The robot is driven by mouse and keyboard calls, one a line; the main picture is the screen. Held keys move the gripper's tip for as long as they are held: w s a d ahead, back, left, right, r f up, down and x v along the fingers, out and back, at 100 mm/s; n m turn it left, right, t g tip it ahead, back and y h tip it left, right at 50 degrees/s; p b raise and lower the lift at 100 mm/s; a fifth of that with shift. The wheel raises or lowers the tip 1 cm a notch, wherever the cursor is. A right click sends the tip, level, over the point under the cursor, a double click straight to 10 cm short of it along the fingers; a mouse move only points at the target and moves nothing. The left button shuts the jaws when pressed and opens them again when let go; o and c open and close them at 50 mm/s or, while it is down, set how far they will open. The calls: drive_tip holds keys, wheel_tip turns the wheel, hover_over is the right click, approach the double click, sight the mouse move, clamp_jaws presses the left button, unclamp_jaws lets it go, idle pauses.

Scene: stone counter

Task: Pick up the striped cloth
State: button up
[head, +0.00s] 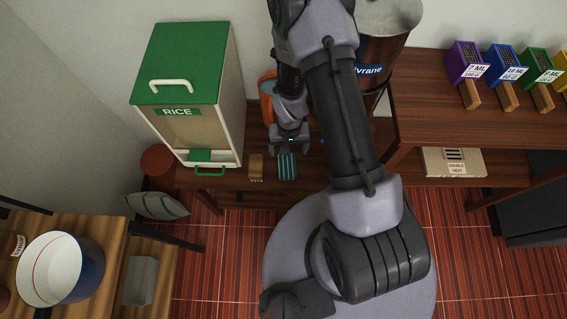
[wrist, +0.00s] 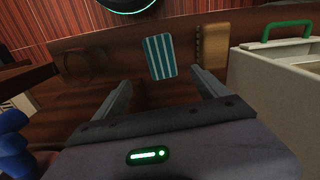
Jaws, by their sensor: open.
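The striped cloth (head: 288,166) is a small teal and white striped rectangle lying on the dark wooden surface near its front edge. In the wrist view the striped cloth (wrist: 160,57) lies flat, just beyond and between my fingertips. My gripper (head: 290,146) hangs just behind the cloth in the head view. In the wrist view my gripper (wrist: 160,85) has its two fingers spread apart with only bare wood between them.
A tan wooden block-like item (head: 256,168) lies just left of the cloth, and the green and white rice dispenser (head: 187,90) stands further left. An orange item (head: 267,97) is behind my gripper. A shelf (head: 470,125) rises to the right.

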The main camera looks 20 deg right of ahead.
drive_tip(key=b, duration=0.2)
hover_over(287, 165)
drive_tip(key=f, duration=0.6)
drive_tip(key=shift+w+d+f, duration=0.2)
drive_tip(key=shift+f, duration=0.2)
drive_tip(key=f+b, duration=0.1)
drive_tip(key=f, duration=0.1)
drive_tip(key=f+b, duration=0.1)
drive_tip(key=f, duration=0.2)
drive_tip(key=shift+s+a+f, duration=0.1)
drive_tip(key=shift+s+a, duration=0.05)
drive_tip(key=shift+s, duration=0.05)
drive_tip(key=c, duration=1.4)
